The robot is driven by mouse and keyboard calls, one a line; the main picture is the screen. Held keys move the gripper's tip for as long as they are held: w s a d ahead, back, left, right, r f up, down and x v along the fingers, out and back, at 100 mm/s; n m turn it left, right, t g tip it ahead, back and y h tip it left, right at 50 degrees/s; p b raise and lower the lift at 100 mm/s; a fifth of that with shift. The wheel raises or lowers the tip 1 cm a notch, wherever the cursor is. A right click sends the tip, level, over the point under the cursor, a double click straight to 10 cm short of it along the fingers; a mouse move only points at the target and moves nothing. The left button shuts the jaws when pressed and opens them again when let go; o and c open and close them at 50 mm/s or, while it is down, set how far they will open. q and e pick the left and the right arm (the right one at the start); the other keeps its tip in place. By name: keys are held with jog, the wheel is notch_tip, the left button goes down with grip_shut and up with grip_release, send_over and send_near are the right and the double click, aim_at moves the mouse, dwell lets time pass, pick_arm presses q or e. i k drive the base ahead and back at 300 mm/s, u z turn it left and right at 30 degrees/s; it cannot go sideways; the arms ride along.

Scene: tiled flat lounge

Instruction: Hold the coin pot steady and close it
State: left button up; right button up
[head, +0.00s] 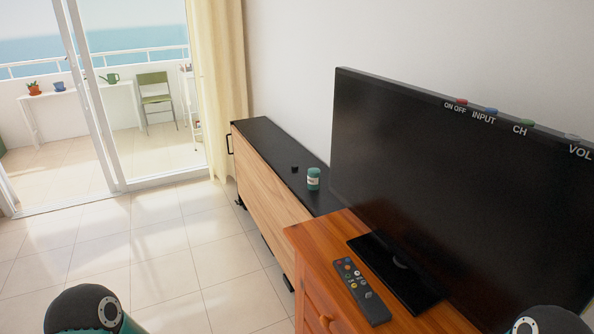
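A small teal pot (313,180) with a pale label, which looks like the coin pot, stands upright on the black top of the low sideboard. It is too small to tell whether its top is open or covered. A small black object (294,169) lies just left of and behind it, apart from it; I cannot tell if it is a lid. Parts of my own arms show at the bottom left and bottom right corners. Neither gripper is in view.
The sideboard (270,148) runs along the wall behind a wooden cabinet (313,248). The cabinet bears a large television (450,180) and a remote control (361,290). Tiled floor (150,255) is clear at the left, up to the glass sliding door (95,95).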

aim_at(314, 173)
jog(key=z, duration=1.8)
jog(key=i, duration=0.1)
jog(key=u, duration=3.15)
jog(key=i, duration=5.25)
jog(key=z, duration=0.05)
